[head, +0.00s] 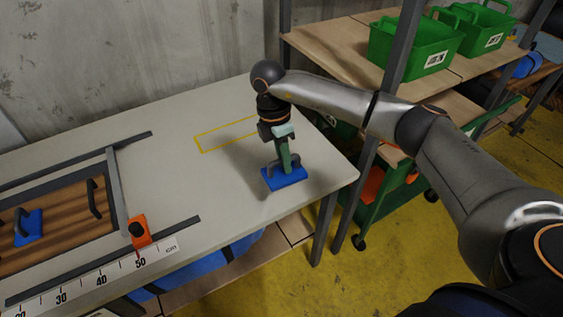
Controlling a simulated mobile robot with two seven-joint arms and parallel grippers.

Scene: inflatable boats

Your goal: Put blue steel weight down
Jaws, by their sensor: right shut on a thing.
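A blue steel weight (291,180), a flat block with a dark handle, is at the right part of the table (235,223), near its right edge. My right gripper (285,163) points down over the weight and is shut on its handle. The block looks to be at or just above the tabletop; I cannot tell whether it touches. A second blue weight (27,230) sits on the wooden board (70,222) at the left. My left gripper is not in view.
A yellow outlined rectangle (199,145) on the table lies left of and behind my right gripper. Dark rails and an orange clamp (140,231) surround the board, with a ruler (100,277) in front. Green bins (411,47) stand on a shelf at the back right.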

